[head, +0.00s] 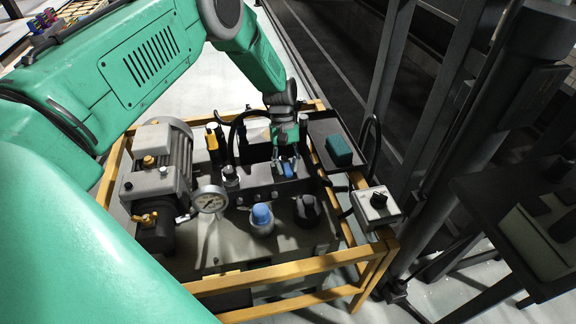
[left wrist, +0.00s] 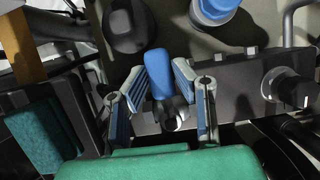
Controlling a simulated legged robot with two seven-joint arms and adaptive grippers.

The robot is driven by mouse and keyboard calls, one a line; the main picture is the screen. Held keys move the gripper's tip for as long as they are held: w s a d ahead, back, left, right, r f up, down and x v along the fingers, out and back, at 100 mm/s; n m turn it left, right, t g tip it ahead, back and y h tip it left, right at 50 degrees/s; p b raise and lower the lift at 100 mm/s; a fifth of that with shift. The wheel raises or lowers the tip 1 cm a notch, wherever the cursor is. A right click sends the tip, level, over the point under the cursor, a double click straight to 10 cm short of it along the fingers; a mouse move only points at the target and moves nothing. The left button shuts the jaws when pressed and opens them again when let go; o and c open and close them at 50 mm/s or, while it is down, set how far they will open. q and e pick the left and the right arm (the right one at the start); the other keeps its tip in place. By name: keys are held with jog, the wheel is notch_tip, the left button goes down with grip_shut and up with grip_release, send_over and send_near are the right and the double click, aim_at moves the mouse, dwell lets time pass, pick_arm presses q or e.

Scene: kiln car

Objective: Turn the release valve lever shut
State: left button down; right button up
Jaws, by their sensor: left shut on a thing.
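The release valve lever has a blue grip and shows between the fingers in the left wrist view (left wrist: 161,72). Its dark round hub (left wrist: 172,118) sits on the grey valve block (left wrist: 240,85). My left gripper (head: 287,168) reaches down from above onto the valve block in the head view. In the left wrist view its padded fingers (left wrist: 163,88) stand on both sides of the blue grip and are shut on it. The fingers hide most of the lever in the head view. My right gripper is in neither view.
The power unit sits in a yellow frame (head: 285,274). A pressure gauge (head: 210,199), a blue cap (head: 262,217) and a black knob (head: 307,209) stand near the block. A motor (head: 165,150) is at left. A green block (head: 339,151) and a switch box (head: 377,207) are at right.

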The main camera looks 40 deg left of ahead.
aim_at(283, 157)
pick_arm(q)
jog(key=shift+w+a+r, duration=0.15)
jog(key=shift+w+a, duration=0.05)
jog(key=shift+w, duration=0.05)
jog(key=c, duration=1.5)
grip_release()
jog(key=shift+o, duration=0.8)
jog(key=shift+s, duration=0.1)
jog(key=v, duration=1.1)
jog(key=shift+a+r, duration=0.2)
jog(key=shift+r, duration=0.05)
